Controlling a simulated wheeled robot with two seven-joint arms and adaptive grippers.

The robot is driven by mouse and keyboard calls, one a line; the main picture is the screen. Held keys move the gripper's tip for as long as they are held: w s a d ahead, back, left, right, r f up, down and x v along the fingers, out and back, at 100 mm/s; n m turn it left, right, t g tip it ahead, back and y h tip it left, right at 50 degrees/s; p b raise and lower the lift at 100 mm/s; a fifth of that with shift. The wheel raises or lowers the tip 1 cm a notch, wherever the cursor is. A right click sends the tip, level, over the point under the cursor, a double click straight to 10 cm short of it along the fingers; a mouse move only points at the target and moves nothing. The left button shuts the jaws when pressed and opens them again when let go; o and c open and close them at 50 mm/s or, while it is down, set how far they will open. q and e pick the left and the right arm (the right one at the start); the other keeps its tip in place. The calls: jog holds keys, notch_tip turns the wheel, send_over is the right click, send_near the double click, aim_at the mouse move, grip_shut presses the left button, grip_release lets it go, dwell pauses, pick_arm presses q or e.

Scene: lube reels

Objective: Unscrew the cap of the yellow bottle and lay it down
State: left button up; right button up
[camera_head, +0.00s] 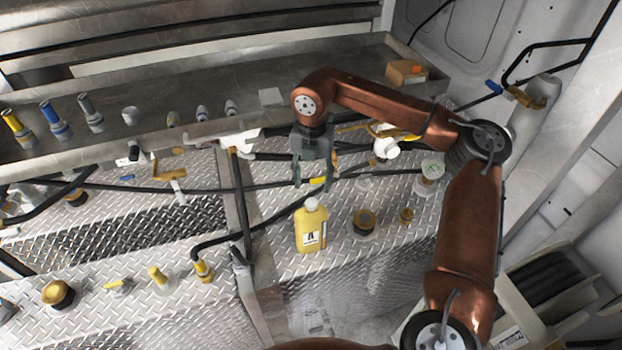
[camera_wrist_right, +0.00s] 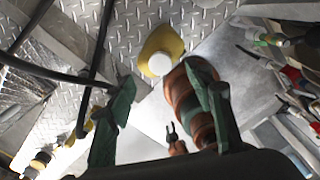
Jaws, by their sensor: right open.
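The yellow bottle (camera_head: 311,228) stands upright on the diamond-plate deck, with a black-and-white label on its front. Its white cap (camera_head: 311,204) is on its neck. In the right wrist view the bottle (camera_wrist_right: 163,45) is seen from above, with the round white cap (camera_wrist_right: 160,64) facing the camera. My right gripper (camera_head: 313,184) is open and empty, just above the cap and apart from it. In the wrist view its green fingers (camera_wrist_right: 165,95) are spread wide, with the cap lying beyond the gap between them. My left gripper is not in view.
Black hoses (camera_head: 270,187) cross the deck behind the bottle. An orange-brown box (camera_head: 406,73) sits on the metal shelf (camera_head: 270,97) at the back. Some plate beside the bottle is bare.

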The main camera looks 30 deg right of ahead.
aim_at(311, 201)
notch_tip(311, 201, down, 7)
jog(key=shift+r, duration=0.1)
dwell(0.4)
jog(key=c, duration=1.2)
jog(key=n+p, duration=0.1)
jog(key=n, duration=0.3)
jog(key=shift+a, duration=0.1)
jog(key=shift+n, duration=0.6)
jog(key=n, duration=0.3)
jog(key=shift+a+n+p, duration=0.1)
jog(key=shift+n+p, duration=0.25)
jog(key=shift+n, duration=0.75)
